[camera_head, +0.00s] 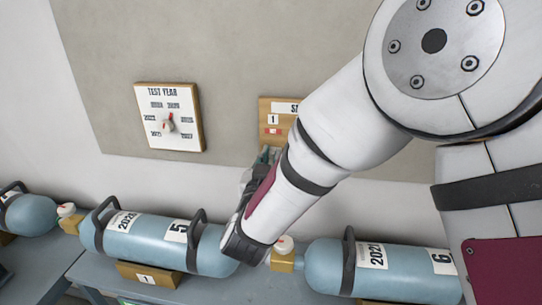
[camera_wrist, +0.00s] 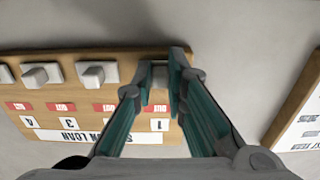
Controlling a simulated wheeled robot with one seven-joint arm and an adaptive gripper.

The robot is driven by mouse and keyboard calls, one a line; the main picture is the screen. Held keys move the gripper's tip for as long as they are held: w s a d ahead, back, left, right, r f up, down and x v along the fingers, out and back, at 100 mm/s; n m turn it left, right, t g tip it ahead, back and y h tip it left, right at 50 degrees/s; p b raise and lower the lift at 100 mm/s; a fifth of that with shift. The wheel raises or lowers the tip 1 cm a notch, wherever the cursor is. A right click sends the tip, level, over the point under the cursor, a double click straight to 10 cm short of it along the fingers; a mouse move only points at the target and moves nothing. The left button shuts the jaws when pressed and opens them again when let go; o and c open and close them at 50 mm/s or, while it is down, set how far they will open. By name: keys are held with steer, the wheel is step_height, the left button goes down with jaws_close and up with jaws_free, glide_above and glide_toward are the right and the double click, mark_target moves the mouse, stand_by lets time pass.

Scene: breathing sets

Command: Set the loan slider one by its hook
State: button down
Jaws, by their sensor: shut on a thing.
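The loan board (camera_head: 265,103) is a wooden panel on the wall, mostly hidden behind my arm in the head view. It shows upside down in the wrist view (camera_wrist: 60,50). Its number 1 label (camera_wrist: 160,125) and a red label (camera_wrist: 155,109) line up with slider one (camera_wrist: 159,75), a small pale block. My gripper (camera_wrist: 164,72) is shut on slider one, with a finger on either side. In the head view my gripper (camera_head: 268,155) reaches the board's lower part. Red labels show in the other columns too.
Other white slider blocks (camera_wrist: 97,74) sit close beside my fingers. The test year dial board (camera_head: 170,117) hangs to the left. Blue cylinders (camera_head: 150,240) (camera_head: 385,268) with handles lie on the bench below my arm.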

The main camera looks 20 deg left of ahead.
steer(key=c, duration=1.6)
jaws_free()
steer(key=shift+f, duration=0.3)
steer(key=shift+r, duration=0.1)
steer(key=v, duration=1.2)
steer(key=shift+d+r, duration=0.1)
steer(key=w+d+r+g+y, duration=0.2)
steer(key=w+d+r+g, duration=0.1)
steer(key=w+d+r, duration=0.25)
steer(key=d+r+g, duration=0.3)
steer(key=d, duration=0.6)
steer(key=s+d+m+g+h, duration=0.1)
steer(key=s+d+g+h, duration=0.2)
steer(key=s+d, duration=0.6)
steer(key=s+d+m+g+h, duration=0.1)
steer(key=s+d+g+h, duration=0.2)
steer(key=s+d, duration=0.6)
steer(key=d, duration=0.6)
steer(key=shift+s+d+f+m, duration=0.15)
steer(key=shift+s+f+m, duration=0.05)
steer(key=shift+s+m, duration=0.15)
